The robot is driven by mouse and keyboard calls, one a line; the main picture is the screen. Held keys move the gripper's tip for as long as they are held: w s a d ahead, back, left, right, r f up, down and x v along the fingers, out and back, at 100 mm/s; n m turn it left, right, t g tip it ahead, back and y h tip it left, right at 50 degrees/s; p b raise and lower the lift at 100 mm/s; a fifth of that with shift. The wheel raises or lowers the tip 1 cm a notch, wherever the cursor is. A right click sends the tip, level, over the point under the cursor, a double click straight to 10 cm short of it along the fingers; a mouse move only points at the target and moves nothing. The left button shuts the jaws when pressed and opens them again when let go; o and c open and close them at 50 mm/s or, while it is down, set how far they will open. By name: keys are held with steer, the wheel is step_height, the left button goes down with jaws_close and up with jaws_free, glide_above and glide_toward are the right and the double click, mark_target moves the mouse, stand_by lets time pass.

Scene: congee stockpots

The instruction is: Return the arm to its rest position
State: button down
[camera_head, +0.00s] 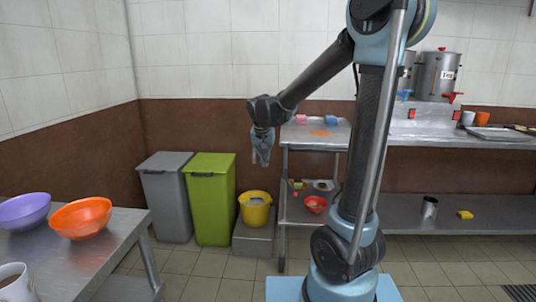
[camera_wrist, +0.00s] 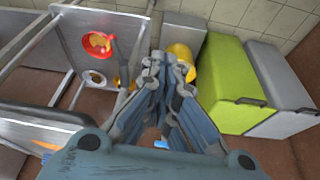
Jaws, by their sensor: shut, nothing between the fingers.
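My arm rises at the right of the head view and bends over to the left. My gripper (camera_head: 262,158) hangs from its end, pointing down, in the air in front of the brown wall, left of the steel shelf cart. In the wrist view my gripper (camera_wrist: 166,62) has its fingertips drawn together with nothing held between them. No object touches it in either view.
A green bin (camera_head: 211,200), a grey bin (camera_head: 167,200) and a yellow bucket (camera_head: 255,208) stand below my gripper. The steel cart (camera_head: 310,139) is right of it. A steel table (camera_head: 115,235) with orange (camera_head: 80,219) and purple (camera_head: 24,211) bowls is at front left.

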steer(key=s+d+n+g, duration=0.1)
steer(key=s+d, duration=1.4)
steer(key=s, duration=0.1)
steer(key=s+d+f, duration=0.2)
steer(key=s+f, duration=0.2)
steer(key=s, duration=0.3)
steer(key=s+d+f+n, duration=0.1)
steer(key=s+d+f, duration=0.2)
steer(key=s, duration=0.4)
steer(key=shift+s+f+g+y, duration=0.15)
steer(key=shift+f+g+y, duration=0.25)
steer(key=shift+f, duration=0.3)
steer(key=shift+w+f, duration=0.2)
steer(key=shift+w, duration=0.25)
